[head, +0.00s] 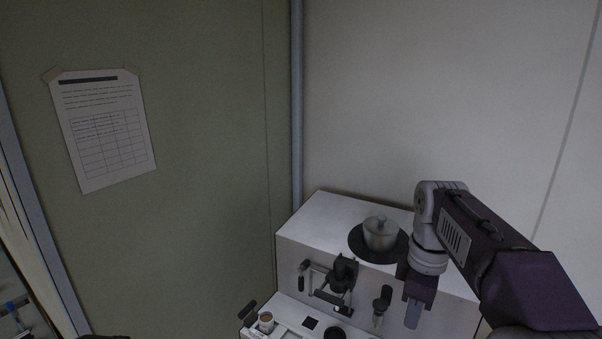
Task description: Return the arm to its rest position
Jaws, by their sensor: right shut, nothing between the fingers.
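My right arm comes in from the lower right and bends down at the wrist. Its gripper (414,312) is shut and empty, pointing down in front of the white soil analyser (312,232). The fingertips overlap the analyser's front face in the picture, and I cannot tell the gap between them. My left gripper is not in view.
A lidded grey pot (380,235) stands on a round dark plate (359,245) on the analyser's top, left of my wrist. Black handles and fittings (343,275) stick out from its front. A small cup (266,322) stands on the lower ledge. A paper sheet (105,128) hangs on the green wall.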

